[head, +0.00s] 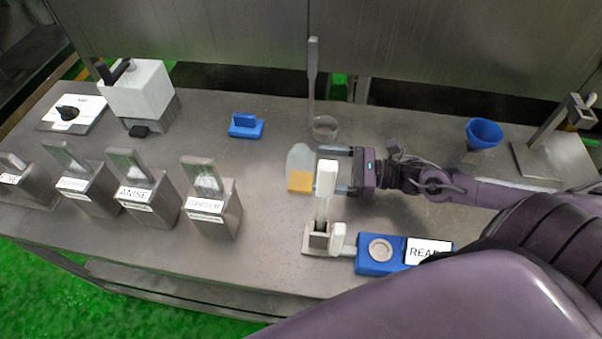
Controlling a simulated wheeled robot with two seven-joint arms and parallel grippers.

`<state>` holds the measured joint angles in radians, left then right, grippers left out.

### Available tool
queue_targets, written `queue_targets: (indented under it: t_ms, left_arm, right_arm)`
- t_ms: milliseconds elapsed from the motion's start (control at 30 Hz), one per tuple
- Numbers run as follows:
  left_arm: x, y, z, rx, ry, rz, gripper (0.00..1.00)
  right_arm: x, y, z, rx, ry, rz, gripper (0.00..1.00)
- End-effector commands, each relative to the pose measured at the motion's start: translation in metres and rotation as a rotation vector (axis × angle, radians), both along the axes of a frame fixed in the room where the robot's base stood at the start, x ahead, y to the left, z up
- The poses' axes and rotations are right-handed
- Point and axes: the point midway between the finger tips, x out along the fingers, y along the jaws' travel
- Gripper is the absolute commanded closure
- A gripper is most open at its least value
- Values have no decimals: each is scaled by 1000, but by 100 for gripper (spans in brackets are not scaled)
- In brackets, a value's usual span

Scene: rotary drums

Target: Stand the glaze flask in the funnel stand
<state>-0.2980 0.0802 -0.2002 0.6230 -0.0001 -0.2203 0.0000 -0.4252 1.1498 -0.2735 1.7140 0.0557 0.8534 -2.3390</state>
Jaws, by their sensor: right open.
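The glaze flask appears to be the clear, rounded vessel with an orange lower part (300,181) at the middle of the table. A white lever partly covers its right side. My right gripper (324,170) comes in from the right, open, its two fingers pointing left at the flask. The flask is just beyond the fingertips, not gripped; the lever hides part of the near finger. Which piece is the funnel stand is not certain: a tall grey post (312,80) has a clear ring or cup (325,127) at its foot, and a blue funnel-like cup (484,133) stands at the right. My left gripper is not in view.
A white lever (325,180) on a metal base stands close to the gripper, beside a blue unit (376,267) with a round pad. Labelled metal boxes (212,212) line the left front. A metal stand (540,158) is at far right. The table's middle left is clear.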

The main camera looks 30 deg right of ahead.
Motion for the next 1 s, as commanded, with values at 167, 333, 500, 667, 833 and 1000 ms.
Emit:
queue_targets:
  t_ms: [167, 333, 500, 667, 833, 1000]
  left_arm:
    - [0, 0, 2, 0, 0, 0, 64]
    - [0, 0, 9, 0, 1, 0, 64]
    - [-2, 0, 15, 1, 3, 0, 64]
    - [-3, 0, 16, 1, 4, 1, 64]
    - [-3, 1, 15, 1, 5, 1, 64]
    - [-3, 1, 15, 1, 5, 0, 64]
  right_arm:
    - [7, 9, 1, 1, -1, 1, 16]
    - [18, 24, 2, 3, -2, -1, 16]
    - [31, 42, 1, 3, -2, -1, 16]
    - [36, 50, -2, 0, 0, 0, 16]
    - [35, 50, -3, -1, 1, 1, 16]
    - [35, 50, -3, -1, 1, 1, 33]
